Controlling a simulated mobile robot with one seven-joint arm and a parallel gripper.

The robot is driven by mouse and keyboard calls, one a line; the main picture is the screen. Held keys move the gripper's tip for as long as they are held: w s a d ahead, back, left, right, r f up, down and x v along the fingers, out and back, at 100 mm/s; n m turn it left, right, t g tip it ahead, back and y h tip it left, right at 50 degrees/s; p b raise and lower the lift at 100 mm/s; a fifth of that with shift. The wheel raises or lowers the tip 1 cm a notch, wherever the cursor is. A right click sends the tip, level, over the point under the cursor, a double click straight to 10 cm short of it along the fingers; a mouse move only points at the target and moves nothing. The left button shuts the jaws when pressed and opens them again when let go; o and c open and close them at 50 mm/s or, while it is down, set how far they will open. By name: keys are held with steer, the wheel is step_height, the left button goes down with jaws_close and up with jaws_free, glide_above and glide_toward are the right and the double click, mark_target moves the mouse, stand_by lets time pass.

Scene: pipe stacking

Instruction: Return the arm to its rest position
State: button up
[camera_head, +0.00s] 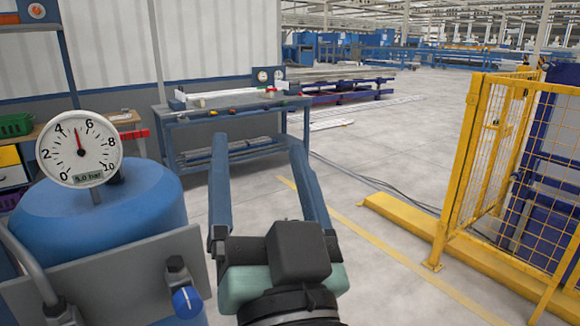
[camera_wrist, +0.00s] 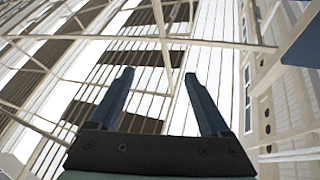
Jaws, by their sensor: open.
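My gripper (camera_head: 254,145) is in the lower middle of the head view, with its two long blue fingers spread wide apart and nothing between them. The fingers point up and away from my body. In the wrist view my gripper (camera_wrist: 158,78) is also open and empty. The arm links behind the wrist are mostly out of the picture.
A blue tank with a pressure gauge (camera_head: 80,149) stands close on the left. A blue workbench (camera_head: 235,128) with pipes is beyond the fingers. A yellow mesh fence (camera_head: 512,170) and yellow floor barrier (camera_head: 400,214) are on the right. Open floor (camera_head: 400,140) lies between.

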steer(key=s+d+r+t+h+p, duration=0.1)
steer(key=r+p, duration=0.6)
steer(key=r, duration=0.7)
steer(key=s+d+r+t+h+p, duration=0.1)
steer(key=s+r+t+h+p, duration=0.2)
steer(key=r+p, duration=0.5)
step_height(320, 180, up, 7)
steer(key=shift+s+d+f+n+t+h+p, duration=0.1)
steer(key=shift+s+d+n+t+h+p, duration=0.25)
steer(key=shift+s, duration=0.55)
